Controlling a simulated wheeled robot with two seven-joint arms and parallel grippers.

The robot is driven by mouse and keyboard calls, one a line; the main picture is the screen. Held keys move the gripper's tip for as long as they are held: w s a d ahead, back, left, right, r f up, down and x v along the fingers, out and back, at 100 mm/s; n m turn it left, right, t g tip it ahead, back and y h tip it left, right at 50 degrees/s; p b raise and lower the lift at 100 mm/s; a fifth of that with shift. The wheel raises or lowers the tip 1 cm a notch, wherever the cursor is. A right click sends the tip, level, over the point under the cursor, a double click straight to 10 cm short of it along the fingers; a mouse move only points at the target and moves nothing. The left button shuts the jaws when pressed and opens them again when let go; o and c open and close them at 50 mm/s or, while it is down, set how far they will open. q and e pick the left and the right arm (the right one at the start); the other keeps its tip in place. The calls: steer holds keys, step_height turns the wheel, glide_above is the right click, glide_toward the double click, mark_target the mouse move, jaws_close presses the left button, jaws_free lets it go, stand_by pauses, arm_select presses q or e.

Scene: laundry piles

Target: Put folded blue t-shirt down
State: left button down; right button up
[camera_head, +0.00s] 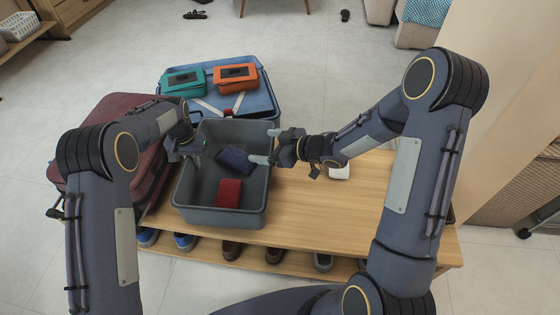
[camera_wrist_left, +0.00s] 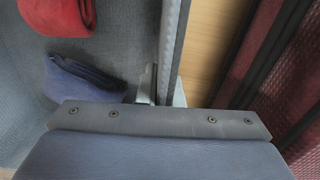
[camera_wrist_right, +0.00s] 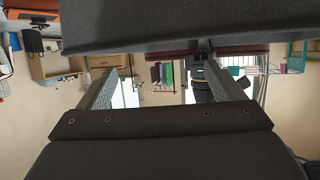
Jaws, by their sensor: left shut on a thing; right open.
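The folded dark blue t-shirt (camera_head: 236,161) lies inside the grey bin (camera_head: 181,190), towards its right side, with no gripper on it. It also shows in the left wrist view (camera_wrist_left: 85,80), beside a red folded cloth (camera_wrist_left: 60,15). That red cloth (camera_head: 229,192) lies at the near side of the bin floor. My left gripper (camera_head: 190,150) is at the bin's left side, shut on the bin wall (camera_wrist_left: 174,40). My right gripper (camera_head: 267,146) is open at the bin's right rim, with nothing seen between its fingers (camera_wrist_right: 160,90).
The bin stands on a wooden bench (camera_head: 310,215) with shoes (camera_head: 185,241) below. A blue open suitcase (camera_head: 262,100) behind holds a teal pouch (camera_head: 184,80) and an orange pouch (camera_head: 236,76). A dark red suitcase (camera_head: 90,135) is at left. The bench right of the bin is mostly clear.

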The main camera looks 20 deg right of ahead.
steer(key=s+d+r+m+h, duration=0.7)
steer(key=s+d+r+h, duration=0.1)
steer(key=d+r, duration=0.4)
steer(key=s+a+m+g+y, duration=0.1)
steer(key=s+a+g, duration=0.1)
steer(key=s, duration=0.9)
steer(key=s+a+r+m+g+y, duration=0.1)
steer(key=s+a, duration=0.3)
steer(key=s, duration=0.7)
steer(key=shift+s+r+m+g, duration=0.2)
steer(key=shift+m+g, duration=0.2)
steer(key=shift+m, duration=0.4)
arm_select(q)
steer(key=c, duration=1.5)
jaws_free()
steer(key=shift+r, duration=0.1)
